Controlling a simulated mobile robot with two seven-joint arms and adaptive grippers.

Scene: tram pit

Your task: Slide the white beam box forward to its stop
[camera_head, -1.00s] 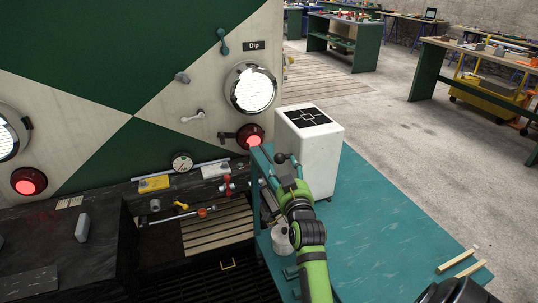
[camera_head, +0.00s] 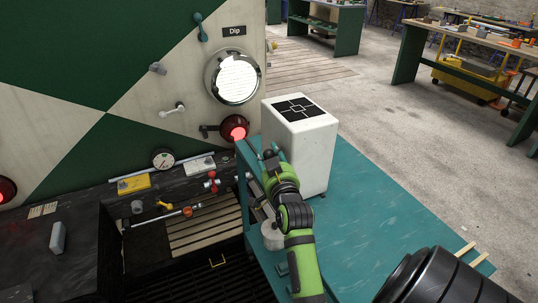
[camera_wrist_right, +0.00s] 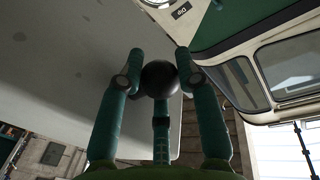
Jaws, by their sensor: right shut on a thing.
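The knob's mounting is hidden by the fingers. My left gripper is not in view.
The tram front (camera_head: 120,80) with a headlight (camera_head: 232,77) and a red lamp (camera_head: 234,128) stands close left of the box. A dark pit with a wooden slatted grate (camera_head: 205,228) lies left of the bench. The bench right of the box is mostly clear.

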